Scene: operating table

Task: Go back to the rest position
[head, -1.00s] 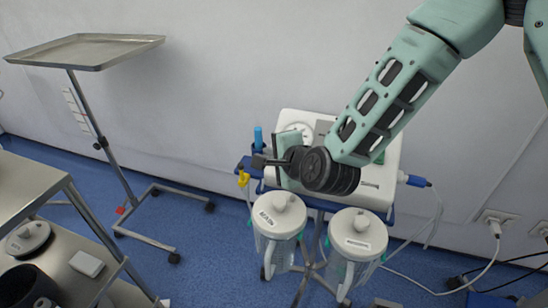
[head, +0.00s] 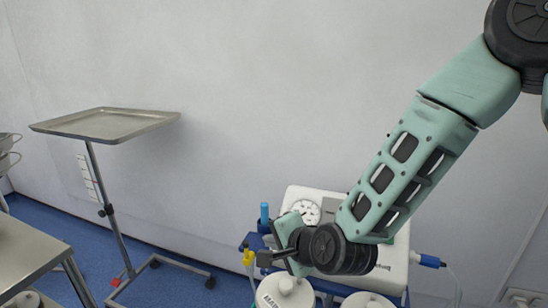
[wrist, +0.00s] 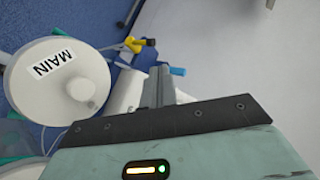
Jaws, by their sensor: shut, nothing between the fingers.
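My gripper (head: 268,258) is at the lower middle of the head view, in front of the white suction unit (head: 382,262) with its round gauge. In the wrist view my gripper (wrist: 158,75) shows its fingers together, with nothing between them. The canister lid marked MAIN (wrist: 62,88) is to the left of the fingers, apart from them. The same canister (head: 284,292) shows at the bottom edge of the head view, just below my gripper. My arm hides part of the suction unit.
A steel tray stand (head: 105,125) stands at the left by the wall. A steel table (head: 22,258) is at the lower left. A second canister (head: 368,300) is at the bottom edge. A blue-capped connector (head: 428,261) sticks out right of the unit. The wall space above is clear.

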